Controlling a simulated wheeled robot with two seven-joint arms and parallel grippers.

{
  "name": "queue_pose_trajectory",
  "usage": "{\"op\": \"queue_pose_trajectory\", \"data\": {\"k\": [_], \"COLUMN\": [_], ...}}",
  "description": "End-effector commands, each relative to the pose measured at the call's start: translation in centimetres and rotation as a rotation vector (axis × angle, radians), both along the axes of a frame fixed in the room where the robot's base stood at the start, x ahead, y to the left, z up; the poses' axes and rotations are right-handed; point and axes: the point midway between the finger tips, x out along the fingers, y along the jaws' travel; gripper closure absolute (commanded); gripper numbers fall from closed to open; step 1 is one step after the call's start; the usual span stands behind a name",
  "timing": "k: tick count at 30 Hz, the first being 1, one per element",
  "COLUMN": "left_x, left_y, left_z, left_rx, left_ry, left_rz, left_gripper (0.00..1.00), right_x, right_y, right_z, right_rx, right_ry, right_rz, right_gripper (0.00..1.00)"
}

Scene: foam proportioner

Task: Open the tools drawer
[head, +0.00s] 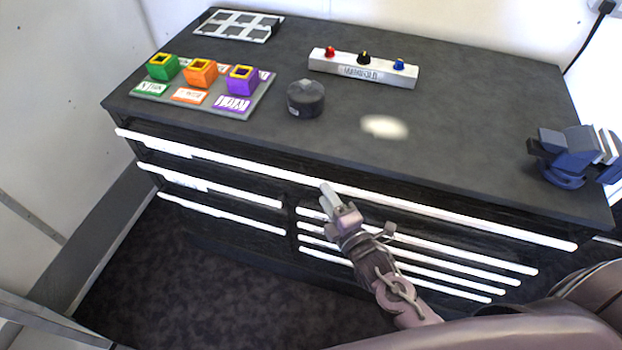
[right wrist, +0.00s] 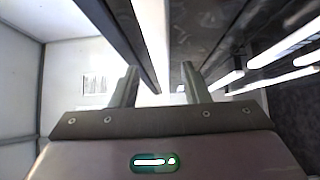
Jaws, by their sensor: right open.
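A dark workbench cabinet (head: 240,178) has several drawers with long white handles. The wide top drawer handle (head: 250,166) runs along the whole front, and shorter handles sit below it on the left and right. All drawers look shut. I cannot read which drawer is the tools drawer. My right gripper (head: 328,190) is at the cabinet front, by the top handle near its middle. In the right wrist view its two fingers (right wrist: 158,82) are apart, with a bright white strip (right wrist: 152,40) running ahead between them. Whether they touch the handle I cannot tell. My left gripper is out of view.
On the bench top stand a tray of coloured blocks (head: 245,108), a dark round knob-like thing (head: 306,98), a manifold box (head: 362,70), a grey grid tray (head: 240,24) and a blue vise (head: 570,155). The dark floor (head: 200,290) in front is clear.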

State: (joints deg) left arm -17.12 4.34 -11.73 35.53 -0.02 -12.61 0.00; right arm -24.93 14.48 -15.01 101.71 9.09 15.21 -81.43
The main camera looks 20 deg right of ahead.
Motion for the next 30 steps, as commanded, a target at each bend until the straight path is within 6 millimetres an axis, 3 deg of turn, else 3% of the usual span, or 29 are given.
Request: {"op": "queue_pose_trajectory", "data": {"k": [3, 9, 21, 30], "left_x": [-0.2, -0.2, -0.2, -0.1], "left_y": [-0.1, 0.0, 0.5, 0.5], "left_z": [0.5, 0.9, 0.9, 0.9], "left_rx": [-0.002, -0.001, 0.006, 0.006], "left_ry": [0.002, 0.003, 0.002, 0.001], "left_rz": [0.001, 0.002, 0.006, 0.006], "left_gripper": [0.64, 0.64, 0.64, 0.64], "right_x": [2.2, 4.7, 5.5, 5.4], "right_y": [0.4, 0.9, 1.0, 1.0], "right_z": [0.2, 0.1, -0.1, -0.1], "right_rx": [0.002, 0.003, 0.003, 0.003], "right_ry": [-0.002, 0.002, 0.003, 0.003], "right_rz": [-0.002, -0.002, -0.001, -0.001], "right_gripper": [0.58, 0.58, 0.59, 0.99]}}
